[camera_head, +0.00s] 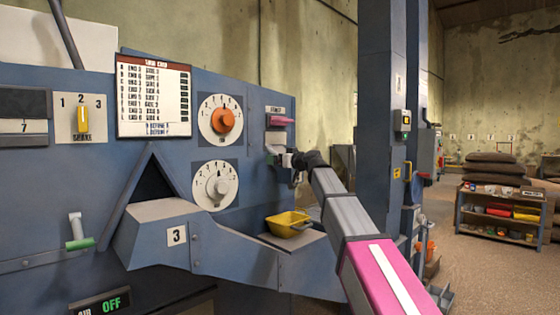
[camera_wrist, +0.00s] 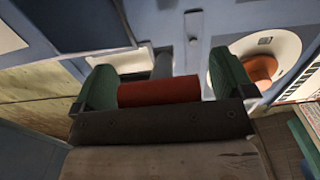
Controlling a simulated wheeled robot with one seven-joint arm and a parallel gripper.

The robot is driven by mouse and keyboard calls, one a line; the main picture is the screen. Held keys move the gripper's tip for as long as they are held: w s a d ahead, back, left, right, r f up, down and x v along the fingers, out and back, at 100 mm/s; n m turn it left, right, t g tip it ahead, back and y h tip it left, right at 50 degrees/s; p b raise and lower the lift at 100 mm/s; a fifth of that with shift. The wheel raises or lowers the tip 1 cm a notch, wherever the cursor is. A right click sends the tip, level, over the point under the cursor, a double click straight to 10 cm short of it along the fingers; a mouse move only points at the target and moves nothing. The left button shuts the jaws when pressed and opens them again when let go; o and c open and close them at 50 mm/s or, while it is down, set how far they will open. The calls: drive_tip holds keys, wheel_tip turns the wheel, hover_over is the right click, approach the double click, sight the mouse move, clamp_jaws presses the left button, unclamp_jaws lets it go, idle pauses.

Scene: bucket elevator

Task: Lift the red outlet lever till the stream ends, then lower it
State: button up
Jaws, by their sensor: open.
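The red lever handle (camera_wrist: 160,92) is a short red cylinder in the wrist view. It lies crosswise between the two green fingers of my gripper (camera_wrist: 165,84), spanning most of the gap. The gripper is open around it; whether a finger touches it I cannot tell. In the head view my gripper (camera_head: 284,158) is at the blue machine panel (camera_head: 255,185), right of the dials, and hides the handle there. A pinkish-red bar (camera_head: 280,121) sits just above it, under a small label. No stream is visible in either view.
An orange-knobbed dial (camera_head: 222,121) and a grey dial (camera_head: 215,186) are left of the gripper. A blue column (camera_head: 382,120) stands close on the right.

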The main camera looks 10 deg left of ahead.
drive_tip(key=c, duration=1)
drive_tip(key=shift+r, duration=0.15)
drive_tip(key=r+h, duration=0.1)
drive_tip(key=r+g+h, duration=0.2)
drive_tip(key=shift+s+d, duration=0.1)
drive_tip(key=shift+d, duration=0.15)
drive_tip(key=r+g+h, duration=0.1)
drive_tip(key=r+h, duration=0.1)
drive_tip(key=r+g+h, duration=0.2)
drive_tip(key=shift+a+g, duration=0.2)
drive_tip(key=shift+g, duration=0.1)
drive_tip(key=shift+w+a+r, duration=0.2)
drive_tip(key=shift+r, duration=0.2)
drive_tip(key=shift+w+a+r, duration=0.15)
drive_tip(key=shift+r, duration=0.25)
drive_tip(key=o, duration=1)
